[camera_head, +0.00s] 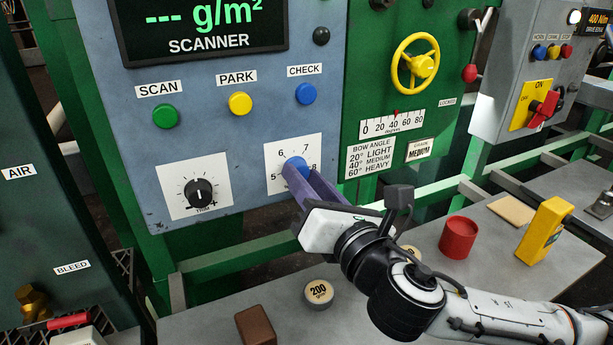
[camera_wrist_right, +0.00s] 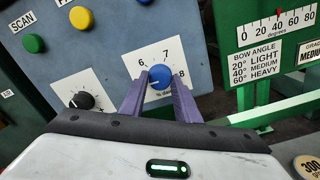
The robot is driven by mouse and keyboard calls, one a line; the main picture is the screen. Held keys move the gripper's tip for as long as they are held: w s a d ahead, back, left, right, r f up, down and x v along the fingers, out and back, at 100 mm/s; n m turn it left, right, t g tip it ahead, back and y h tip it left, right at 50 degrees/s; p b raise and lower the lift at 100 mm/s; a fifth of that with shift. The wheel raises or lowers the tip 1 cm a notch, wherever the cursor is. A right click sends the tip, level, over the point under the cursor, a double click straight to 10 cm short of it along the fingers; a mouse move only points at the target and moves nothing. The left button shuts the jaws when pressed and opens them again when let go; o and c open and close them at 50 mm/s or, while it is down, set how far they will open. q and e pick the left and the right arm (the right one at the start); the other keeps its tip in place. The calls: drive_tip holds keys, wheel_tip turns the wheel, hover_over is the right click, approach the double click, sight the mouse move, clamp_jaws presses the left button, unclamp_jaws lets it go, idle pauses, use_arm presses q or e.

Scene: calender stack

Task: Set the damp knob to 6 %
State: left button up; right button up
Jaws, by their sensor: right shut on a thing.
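The damp knob is a small blue round knob (camera_head: 294,162) on a white scale plate (camera_head: 273,151) on the blue-grey scanner panel. In the wrist view the blue knob (camera_wrist_right: 160,74) sits between the two purple fingers, and the figures 6, 7 and 8 show around it. Its label is partly hidden, with "% da" readable. I cannot tell clearly which figure the knob points to. My right gripper (camera_head: 299,169) is shut on the knob from the front; its fingers also show in the wrist view (camera_wrist_right: 160,84). My left gripper is not in view.
A black trim knob (camera_head: 200,193) is left of the scale plate. Green (camera_head: 166,116), yellow (camera_head: 240,103) and blue (camera_head: 306,94) buttons sit above. A grey table below holds a red cup (camera_head: 458,237), a yellow block (camera_head: 544,231) and a round 200 weight (camera_head: 319,292).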

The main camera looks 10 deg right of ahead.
use_arm(q)
drive_tip(key=p, duration=0.1)
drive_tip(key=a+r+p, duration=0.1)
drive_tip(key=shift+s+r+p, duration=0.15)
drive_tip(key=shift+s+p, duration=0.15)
drive_tip(key=shift+p, duration=0.05)
use_arm(e)
drive_tip(key=m, duration=1)
drive_tip(key=shift+m, duration=0.4)
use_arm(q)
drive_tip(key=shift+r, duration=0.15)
use_arm(e)
drive_tip(key=o, duration=1)
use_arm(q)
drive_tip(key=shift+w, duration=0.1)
use_arm(e)
drive_tip(key=shift+o, duration=0.2)
